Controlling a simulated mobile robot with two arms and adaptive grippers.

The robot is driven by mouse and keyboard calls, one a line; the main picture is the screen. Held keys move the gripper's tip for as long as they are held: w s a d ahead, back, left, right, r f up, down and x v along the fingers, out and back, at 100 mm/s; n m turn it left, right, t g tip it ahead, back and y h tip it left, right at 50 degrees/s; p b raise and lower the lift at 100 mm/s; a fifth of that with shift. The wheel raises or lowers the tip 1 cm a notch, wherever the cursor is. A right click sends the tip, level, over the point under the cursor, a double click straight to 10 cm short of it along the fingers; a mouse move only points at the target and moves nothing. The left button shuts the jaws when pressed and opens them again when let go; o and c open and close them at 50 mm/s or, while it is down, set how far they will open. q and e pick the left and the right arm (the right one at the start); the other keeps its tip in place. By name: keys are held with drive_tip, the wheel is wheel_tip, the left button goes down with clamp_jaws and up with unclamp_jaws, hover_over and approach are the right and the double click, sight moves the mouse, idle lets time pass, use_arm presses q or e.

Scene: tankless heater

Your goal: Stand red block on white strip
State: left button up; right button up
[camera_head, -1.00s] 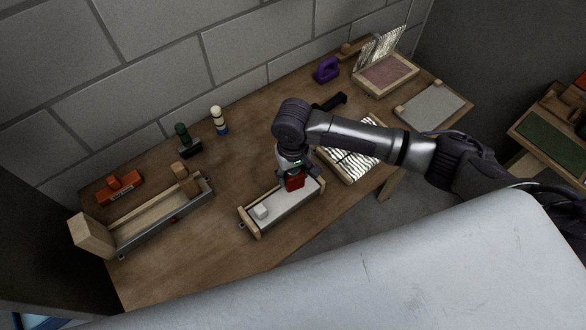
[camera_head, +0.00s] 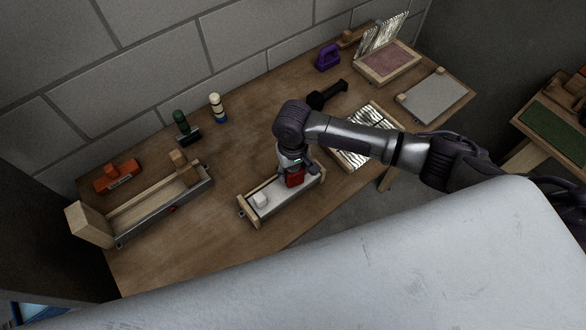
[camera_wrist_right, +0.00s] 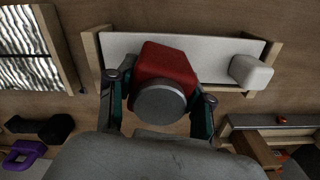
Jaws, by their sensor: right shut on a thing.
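The red block (camera_head: 295,178) is between the fingers of my right gripper (camera_head: 297,172), which points down over the wood-ended tray. In the right wrist view the red block (camera_wrist_right: 166,65) has a grey round knob facing the camera, and the fingers of my right gripper (camera_wrist_right: 160,100) close on it from both sides. The white strip (camera_head: 278,200) lines the tray; in the right wrist view the white strip (camera_wrist_right: 215,50) runs behind the block. Whether the block touches the strip cannot be told. My left gripper is not in view.
A white block (camera_head: 260,200) sits on the strip's left part. A long wooden tray (camera_head: 150,207) stands to the left, with an orange tool (camera_head: 118,177) behind it. A foil-covered panel (camera_head: 352,156) lies right of the white strip.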

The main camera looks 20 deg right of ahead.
drive_tip(key=shift+f, duration=0.45)
drive_tip(key=o, duration=1.5)
wheel_tip(320, 180, up, 12)
drive_tip(key=shift+f, duration=0.1)
